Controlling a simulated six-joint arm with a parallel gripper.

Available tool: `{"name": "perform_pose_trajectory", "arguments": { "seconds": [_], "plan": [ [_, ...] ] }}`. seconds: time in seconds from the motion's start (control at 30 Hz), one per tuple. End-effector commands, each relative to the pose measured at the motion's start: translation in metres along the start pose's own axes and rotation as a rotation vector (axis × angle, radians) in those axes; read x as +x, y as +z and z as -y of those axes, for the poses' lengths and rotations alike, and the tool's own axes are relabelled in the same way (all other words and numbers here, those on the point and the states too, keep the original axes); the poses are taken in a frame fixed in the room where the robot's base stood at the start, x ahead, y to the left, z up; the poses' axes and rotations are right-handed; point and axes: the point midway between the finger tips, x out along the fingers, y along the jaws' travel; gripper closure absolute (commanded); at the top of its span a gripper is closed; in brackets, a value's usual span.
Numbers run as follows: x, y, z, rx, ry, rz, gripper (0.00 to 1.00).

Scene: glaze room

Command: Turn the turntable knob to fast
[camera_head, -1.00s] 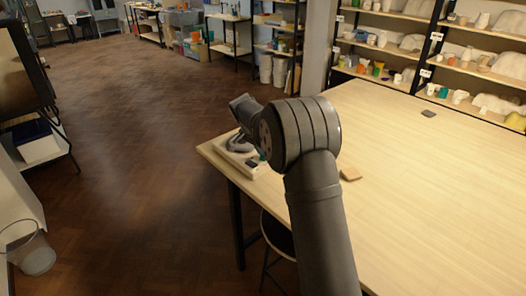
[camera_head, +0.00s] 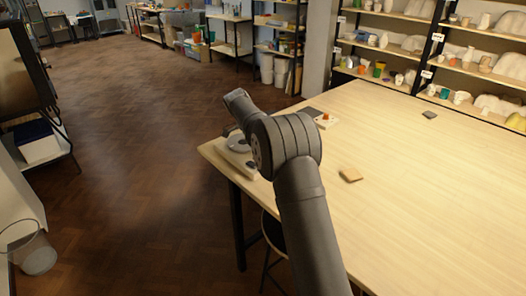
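A low pale unit with a grey round disc (camera_head: 238,145) sits at the left corner of the table, partly behind my arm. It may be the turntable, but I cannot make out a knob on it. A small pale block with an orange-red top (camera_head: 326,118) stands farther back, beside a dark flat piece (camera_head: 311,112); whether this is a control is too small to tell. My arm rises from the bottom and bends left over the table corner. My gripper cannot be made out, so its fingers and any contact are hidden.
The wooden table (camera_head: 430,190) is mostly clear. A tan block (camera_head: 350,174) and a small dark block (camera_head: 429,114) lie on it. A stool (camera_head: 272,232) stands under its left edge. Shelves of pottery (camera_head: 440,55) line the back right. Open floor lies left.

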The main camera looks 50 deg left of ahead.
Motion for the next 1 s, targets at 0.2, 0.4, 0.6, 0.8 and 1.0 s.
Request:
{"name": "perform_pose_trajectory", "arguments": {
  "seconds": [0.2, 0.4, 0.6, 0.8, 1.0],
  "plan": [
    [0.001, 0.002, 0.000, 0.009, 0.006, 0.002, 1.00],
    [0.001, 0.002, 0.000, 0.008, 0.006, 0.003, 1.00],
    [0.001, 0.002, 0.000, 0.008, 0.006, 0.002, 0.55],
    [0.000, 0.001, 0.000, 0.009, 0.005, 0.001, 0.55],
    [-0.011, 0.001, 0.001, 0.009, 0.002, 0.001, 0.55]
  ]
}}
